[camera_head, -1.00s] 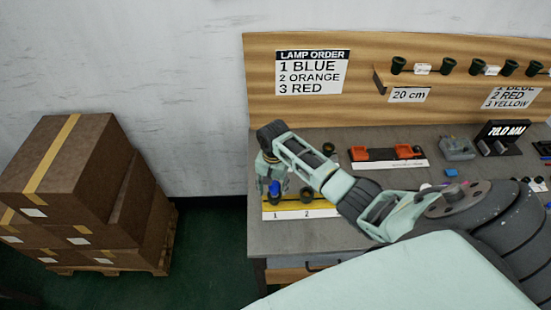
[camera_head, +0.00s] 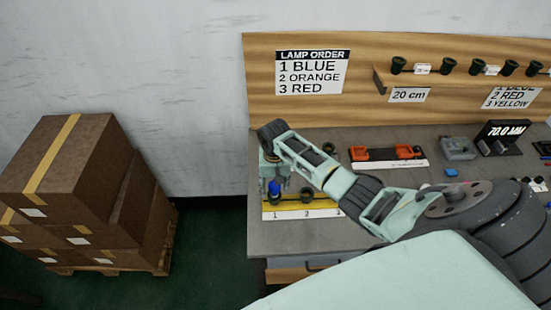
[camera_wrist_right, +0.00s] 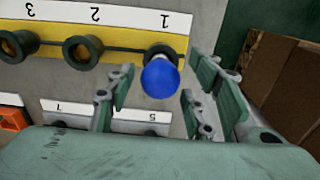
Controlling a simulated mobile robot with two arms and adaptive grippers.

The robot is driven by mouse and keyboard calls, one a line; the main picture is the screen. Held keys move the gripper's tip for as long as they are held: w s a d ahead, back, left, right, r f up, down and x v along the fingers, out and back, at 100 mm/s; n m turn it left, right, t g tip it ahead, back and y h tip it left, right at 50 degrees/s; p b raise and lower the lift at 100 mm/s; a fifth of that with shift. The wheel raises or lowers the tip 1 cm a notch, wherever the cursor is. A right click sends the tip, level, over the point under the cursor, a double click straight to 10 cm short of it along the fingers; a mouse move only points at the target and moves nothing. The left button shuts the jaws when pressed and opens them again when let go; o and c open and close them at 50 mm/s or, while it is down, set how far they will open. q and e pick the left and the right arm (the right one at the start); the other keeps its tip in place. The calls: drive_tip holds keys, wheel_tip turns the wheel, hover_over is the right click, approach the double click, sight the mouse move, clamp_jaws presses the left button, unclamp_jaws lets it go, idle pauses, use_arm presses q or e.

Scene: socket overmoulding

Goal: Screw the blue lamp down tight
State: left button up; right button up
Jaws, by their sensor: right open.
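The blue lamp (camera_head: 274,188) stands in the socket at position 1 of the yellow socket strip (camera_head: 322,203), at the strip's left end. In the right wrist view the lamp (camera_wrist_right: 160,78) covers much of its dark green socket (camera_wrist_right: 160,52). How deep it is seated is hidden. My right gripper (camera_wrist_right: 155,88) is open, with its fingers on both sides of the lamp and apart from it. In the head view the right gripper (camera_head: 273,172) is small, just above and behind the lamp. My left gripper is not in view.
Sockets 2 (camera_wrist_right: 83,50) and 3 (camera_wrist_right: 18,45) on the strip are empty. A lamp order sign (camera_head: 312,72) hangs on the back board. An orange and black fixture (camera_head: 387,154) stands to the right. Stacked boxes (camera_head: 85,190) stand left of the table.

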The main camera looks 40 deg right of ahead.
drive_tip(key=c, duration=1.1)
drive_tip(key=shift+o, duration=0.2)
drive_tip(key=m, duration=0.4)
drive_tip(key=shift+m, duration=0.3)
drive_tip(key=shift+a+m, duration=0.1)
drive_tip(key=shift+m, duration=0.7)
drive_tip(key=m, duration=0.3)
drive_tip(key=shift+s, duration=0.1)
